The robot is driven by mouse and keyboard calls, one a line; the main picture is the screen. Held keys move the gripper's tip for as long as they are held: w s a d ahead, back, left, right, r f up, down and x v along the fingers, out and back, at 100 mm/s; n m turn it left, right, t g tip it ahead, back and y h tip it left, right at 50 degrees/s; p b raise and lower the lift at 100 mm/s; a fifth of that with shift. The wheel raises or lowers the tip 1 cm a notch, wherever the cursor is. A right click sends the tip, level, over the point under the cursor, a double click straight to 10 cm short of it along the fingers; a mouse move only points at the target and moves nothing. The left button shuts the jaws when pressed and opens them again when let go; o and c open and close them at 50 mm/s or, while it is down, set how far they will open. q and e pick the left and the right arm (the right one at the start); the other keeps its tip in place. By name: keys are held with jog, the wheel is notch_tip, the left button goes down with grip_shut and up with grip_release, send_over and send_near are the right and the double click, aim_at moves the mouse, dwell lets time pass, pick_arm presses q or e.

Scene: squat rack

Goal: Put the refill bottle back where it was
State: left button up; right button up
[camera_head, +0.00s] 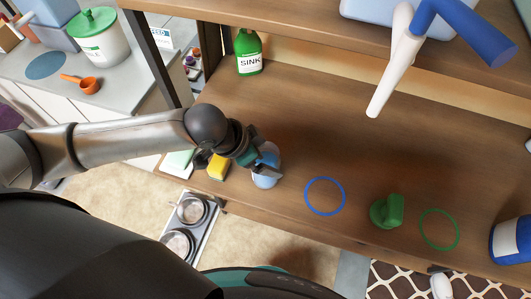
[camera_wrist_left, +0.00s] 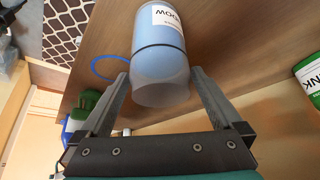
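A light blue bottle (camera_head: 267,160) is near the front left of the wooden shelf (camera_head: 310,125). In the left wrist view the bottle (camera_wrist_left: 158,50) has a white label, a dark band and a clear end towards the camera. My left gripper (camera_head: 262,170) is at the bottle, with one finger crossing in front of it. In the left wrist view its two fingers (camera_wrist_left: 159,76) flank the bottle, with narrow gaps on both sides. A green bottle labelled SINK (camera_head: 249,55) stands at the back left. My right gripper is not in view.
A blue ring (camera_head: 324,196) and a green ring (camera_head: 439,229) mark the shelf, with a green cap-like piece (camera_head: 388,211) between them. A blue bottle (camera_head: 513,241) is at far right. A yellow sponge (camera_head: 217,167) lies left of my gripper. The shelf's middle is clear.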

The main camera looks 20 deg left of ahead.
pick_arm(q)
jog(key=shift+r, duration=0.1)
jog(key=p+v, duration=0.1)
jog(key=v, duration=1.1)
